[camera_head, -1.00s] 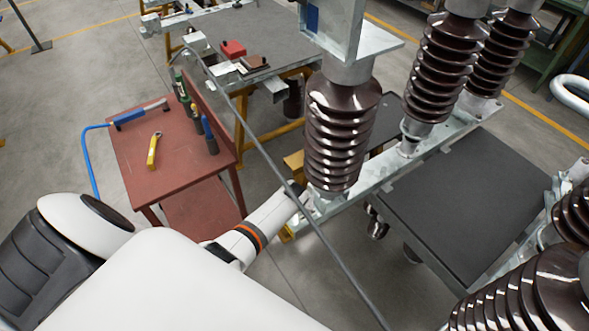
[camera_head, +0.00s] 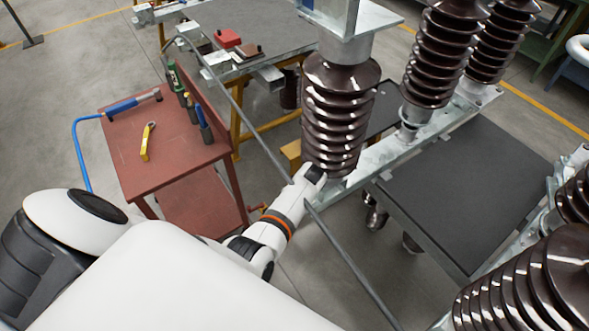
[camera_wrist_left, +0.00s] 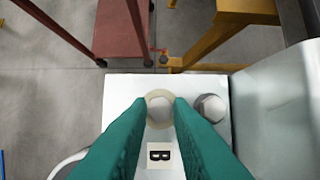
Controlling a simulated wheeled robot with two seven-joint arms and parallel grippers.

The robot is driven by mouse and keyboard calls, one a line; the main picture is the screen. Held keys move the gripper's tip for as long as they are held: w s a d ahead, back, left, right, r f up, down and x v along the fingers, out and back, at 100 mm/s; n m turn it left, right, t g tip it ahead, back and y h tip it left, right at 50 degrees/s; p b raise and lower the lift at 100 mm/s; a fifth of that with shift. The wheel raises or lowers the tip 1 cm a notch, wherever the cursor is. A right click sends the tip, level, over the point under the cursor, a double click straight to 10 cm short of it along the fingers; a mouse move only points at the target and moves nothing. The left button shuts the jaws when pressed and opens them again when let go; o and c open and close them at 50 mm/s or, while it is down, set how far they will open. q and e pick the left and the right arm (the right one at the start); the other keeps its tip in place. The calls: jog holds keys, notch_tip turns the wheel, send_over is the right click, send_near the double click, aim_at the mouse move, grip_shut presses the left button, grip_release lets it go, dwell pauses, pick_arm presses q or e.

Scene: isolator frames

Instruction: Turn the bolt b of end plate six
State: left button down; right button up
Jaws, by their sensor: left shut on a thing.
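In the left wrist view, bolt b (camera_wrist_left: 159,111), a pale round head on a washer, sits on a white end plate (camera_wrist_left: 120,88). A tag with a black B (camera_wrist_left: 159,156) lies just below it. The two green fingers of my left gripper (camera_wrist_left: 160,113) are shut on the bolt from both sides. A second bolt (camera_wrist_left: 211,107) stands to the right, clear of the fingers. In the head view, my left wrist (camera_head: 312,175) is at the foot of a brown ribbed insulator (camera_head: 331,115); fingertips and bolt are hidden there. My right gripper is not in view.
A grey metal body (camera_wrist_left: 275,115) rises close on the right of the bolts. A red tool table (camera_head: 165,150) stands left of my arm. A long grey rod (camera_head: 340,250) crosses by my wrist. A dark platform (camera_head: 465,190) lies to the right.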

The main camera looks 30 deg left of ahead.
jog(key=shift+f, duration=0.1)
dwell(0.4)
pick_arm(q)
jog(key=c, duration=1.3)
grip_release()
